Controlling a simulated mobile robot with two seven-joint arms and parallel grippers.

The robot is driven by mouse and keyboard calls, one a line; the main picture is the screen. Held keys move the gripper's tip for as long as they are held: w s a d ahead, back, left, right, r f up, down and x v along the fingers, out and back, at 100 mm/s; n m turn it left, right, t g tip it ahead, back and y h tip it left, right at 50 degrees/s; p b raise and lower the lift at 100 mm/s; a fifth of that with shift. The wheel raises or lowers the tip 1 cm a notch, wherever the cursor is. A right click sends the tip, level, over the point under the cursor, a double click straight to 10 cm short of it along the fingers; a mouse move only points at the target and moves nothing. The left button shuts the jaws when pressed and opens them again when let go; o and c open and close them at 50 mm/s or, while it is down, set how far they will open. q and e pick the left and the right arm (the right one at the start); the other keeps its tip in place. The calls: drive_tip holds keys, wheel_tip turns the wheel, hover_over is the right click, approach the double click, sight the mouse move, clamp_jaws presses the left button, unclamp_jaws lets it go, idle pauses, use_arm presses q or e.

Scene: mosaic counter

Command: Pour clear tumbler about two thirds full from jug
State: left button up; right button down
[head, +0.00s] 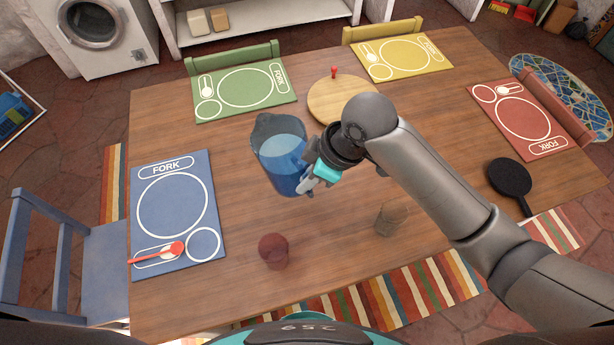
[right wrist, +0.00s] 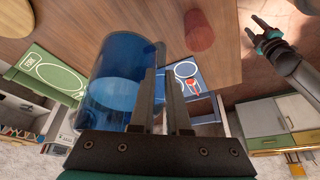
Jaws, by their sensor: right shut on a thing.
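The jug (head: 280,158) is blue and see-through, with a paler liquid surface inside. It is at the middle of the table in the head view and fills the left of the right wrist view (right wrist: 112,85). My right gripper (head: 312,182) is shut on the jug's handle side; its fingers partly hide the handle. I cannot tell whether the jug touches the table. The clear tumbler (head: 392,217) stands upright near the front, below my right forearm, and looks empty. My left gripper (right wrist: 257,28) is open and empty at the upper right of the right wrist view.
A red tumbler (head: 273,251) stands at the front, left of the clear one. A round wooden board (head: 335,102) with a red knob lies behind the jug. Placemats (head: 175,215) lie around the edges, and a black pan (head: 509,178) sits at right.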

drive_tip(key=shift+w+a+r, duration=0.1)
drive_tip(key=shift+r, duration=0.05)
drive_tip(key=shift+d+f, duration=0.25)
drive_tip(key=shift+d, duration=0.2)
drive_tip(key=s+d+f+m+t+b, duration=0.25)
drive_tip(key=d+m+b, duration=0.3)
drive_tip(key=d, duration=0.95)
drive_tip(key=s+d+f+n+y+p, duration=0.1)
drive_tip(key=s+d+n+p, duration=0.1)
drive_tip(key=s+d+p, duration=0.3)
drive_tip(key=s+d+f+n+g+y+p, duration=0.1)
drive_tip(key=s+d+f+n+p, duration=0.1)
drive_tip(key=s+d+p, duration=0.3)
drive_tip(key=shift+d+f+n, duration=0.25)
drive_tip(key=shift+d+n, duration=0.4)
drive_tip(key=shift+d, duration=1.65)
drive_tip(key=shift+s+g, duration=0.1)
drive_tip(key=shift+g, duration=0.15)
